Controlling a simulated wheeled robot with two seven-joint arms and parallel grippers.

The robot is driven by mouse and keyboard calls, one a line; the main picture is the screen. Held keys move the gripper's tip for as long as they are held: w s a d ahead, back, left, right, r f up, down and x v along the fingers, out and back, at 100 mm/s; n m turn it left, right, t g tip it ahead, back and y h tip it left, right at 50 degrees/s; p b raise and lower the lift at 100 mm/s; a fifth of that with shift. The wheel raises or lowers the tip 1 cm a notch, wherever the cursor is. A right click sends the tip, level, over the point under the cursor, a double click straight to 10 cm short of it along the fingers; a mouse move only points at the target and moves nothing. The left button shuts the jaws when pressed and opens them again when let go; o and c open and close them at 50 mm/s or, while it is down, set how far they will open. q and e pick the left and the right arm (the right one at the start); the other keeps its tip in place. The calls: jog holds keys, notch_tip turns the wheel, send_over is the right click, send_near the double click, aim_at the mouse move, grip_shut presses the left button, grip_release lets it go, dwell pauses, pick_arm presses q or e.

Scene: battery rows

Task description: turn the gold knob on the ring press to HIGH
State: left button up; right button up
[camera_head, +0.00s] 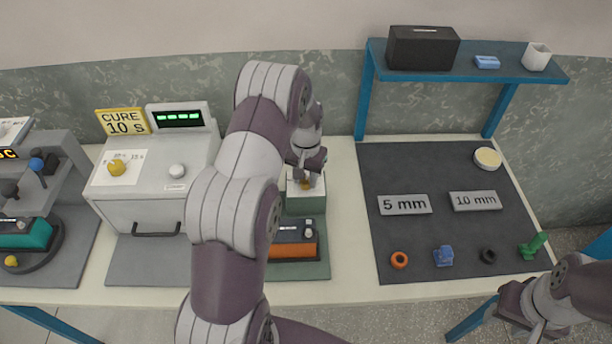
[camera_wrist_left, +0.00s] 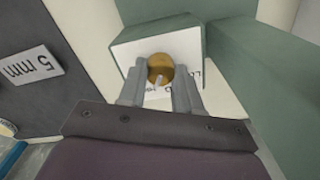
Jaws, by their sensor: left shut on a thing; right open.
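The ring press (camera_head: 305,204) is a green block with a white dial face, behind an orange and black unit on a green base. Its gold knob (camera_wrist_left: 160,66) sits on the white dial face (camera_wrist_left: 185,44) in the left wrist view, with a pale pointer toward the picture's bottom. In the head view the knob (camera_head: 305,184) is mostly covered. My left gripper (camera_wrist_left: 160,88) has its fingers on both sides of the knob and is shut on it. The printed dial words are partly hidden and I cannot read them fully. My right gripper (camera_head: 518,300) is open at the lower right, away from the press.
A cure oven (camera_head: 150,185) with its own gold knob and a white knob stands left. A dark mat (camera_head: 430,165) on the right holds 5 mm and 10 mm plates and several small parts. A blue shelf (camera_head: 470,72) stands behind it. My left arm crosses the middle.

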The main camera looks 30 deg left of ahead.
aim_at(306, 180)
pick_arm(q)
jog(key=o, duration=0.7)
jog(key=shift+r, duration=0.1)
jog(key=o, duration=0.3)
jog(key=shift+o, duration=0.2)
jog(key=shift+r, duration=0.3)
notch_tip(306, 180, up, 12)
